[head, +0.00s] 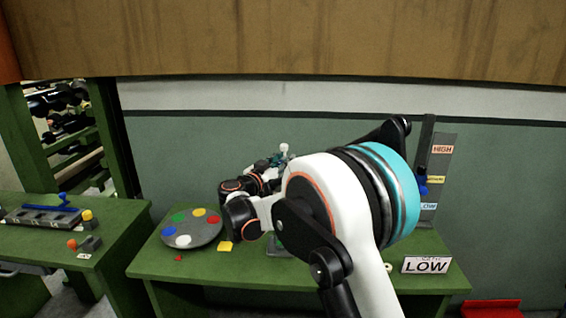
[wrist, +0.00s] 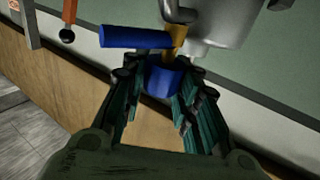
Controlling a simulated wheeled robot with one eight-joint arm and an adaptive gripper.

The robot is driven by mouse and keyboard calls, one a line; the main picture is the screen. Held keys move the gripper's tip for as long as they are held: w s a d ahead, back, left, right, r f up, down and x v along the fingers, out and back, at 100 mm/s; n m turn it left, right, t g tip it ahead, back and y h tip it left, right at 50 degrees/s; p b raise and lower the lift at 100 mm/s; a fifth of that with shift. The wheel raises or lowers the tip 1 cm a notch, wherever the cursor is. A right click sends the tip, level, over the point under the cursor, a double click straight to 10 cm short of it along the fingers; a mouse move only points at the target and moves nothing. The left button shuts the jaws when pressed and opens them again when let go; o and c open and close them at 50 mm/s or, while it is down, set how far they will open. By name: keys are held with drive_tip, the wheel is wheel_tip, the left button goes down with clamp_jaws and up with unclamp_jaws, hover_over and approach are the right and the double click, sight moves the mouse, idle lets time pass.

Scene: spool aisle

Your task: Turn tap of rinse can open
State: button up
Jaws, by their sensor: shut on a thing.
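In the wrist view a grey metal can (wrist: 222,18) fills the upper right, with a brass-coloured tap (wrist: 178,42) at its side. A blue bar (wrist: 130,37) reaches left from the tap. A short blue piece (wrist: 163,82) sits just below the tap, between the dark teal fingers of my gripper (wrist: 163,74). The fingers are closed in on both sides of this blue piece. Whether it and the bar are one part I cannot tell. In the head view my gripper (head: 278,160) is small and partly covered by my arm, which hides most of the can.
At right stand a LOW sign (head: 426,265) and a level board (head: 440,165) with a blue marker. Another green bench (head: 115,220) stands left. A wooden panel (head: 300,40) overhangs.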

drive_tip(key=shift+m+g+h, duration=0.5)
drive_tip(key=shift+m+h, duration=0.1)
drive_tip(key=shift+h, duration=0.2)
drive_tip(key=o, duration=1.1)
drive_tip(key=shift+s+a, duration=0.1)
drive_tip(key=v, duration=1.1)
drive_tip(key=shift+s+a, duration=0.2)
drive_tip(key=shift+a, duration=0.2)
